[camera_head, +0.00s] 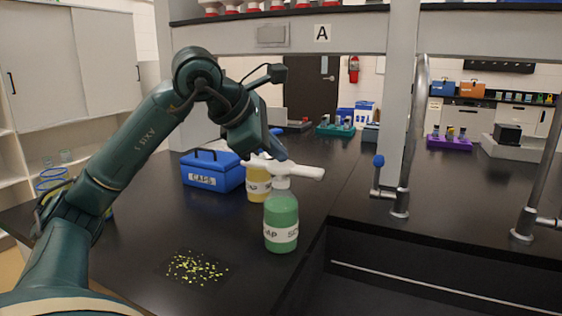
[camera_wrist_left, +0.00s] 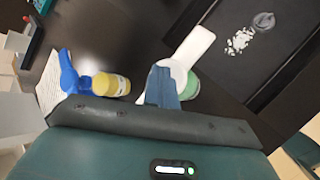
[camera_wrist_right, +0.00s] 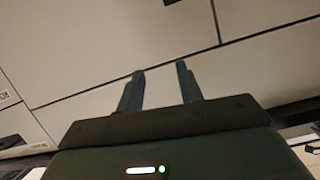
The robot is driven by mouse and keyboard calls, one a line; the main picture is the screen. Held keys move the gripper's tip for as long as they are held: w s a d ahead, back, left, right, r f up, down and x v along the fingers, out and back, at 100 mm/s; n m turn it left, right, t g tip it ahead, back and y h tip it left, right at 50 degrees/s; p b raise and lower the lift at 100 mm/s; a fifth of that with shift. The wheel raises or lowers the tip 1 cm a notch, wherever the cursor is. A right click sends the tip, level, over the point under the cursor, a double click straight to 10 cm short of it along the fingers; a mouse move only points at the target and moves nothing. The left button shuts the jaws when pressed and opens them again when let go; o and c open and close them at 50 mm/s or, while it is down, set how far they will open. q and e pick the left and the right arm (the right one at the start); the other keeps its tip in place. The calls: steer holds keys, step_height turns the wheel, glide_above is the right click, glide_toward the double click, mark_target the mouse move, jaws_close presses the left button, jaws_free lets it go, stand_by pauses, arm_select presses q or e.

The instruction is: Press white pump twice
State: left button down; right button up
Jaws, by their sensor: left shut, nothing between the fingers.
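The white pump (camera_head: 300,172) tops an upright green soap bottle (camera_head: 281,222) near the sink edge. Its nozzle points right in the head view. In the left wrist view the white pump (camera_wrist_left: 194,48) and green bottle (camera_wrist_left: 193,84) show partly behind the fingers. My left gripper (camera_head: 279,156) is shut and empty, with its tips right at or just above the pump head; I cannot tell if they touch. It also shows in the left wrist view (camera_wrist_left: 162,82). My right gripper (camera_wrist_right: 160,80) is open and empty, away from the bottles, facing pale panels.
A blue case (camera_head: 212,172) is farther left. Yellow-green bits (camera_head: 196,268) lie in front. A sink and metal tap (camera_head: 401,190) are at right.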

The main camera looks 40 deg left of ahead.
mark_target(276, 164)
arm_select(q)
steer(key=shift+f, duration=0.45)
stand_by(0.4)
steer(key=shift+r+p, duration=1.05)
steer(key=shift+r, duration=0.25)
step_height(276, 164, up, 5)
steer(key=p, duration=0.5)
steer(key=shift+r, duration=0.15)
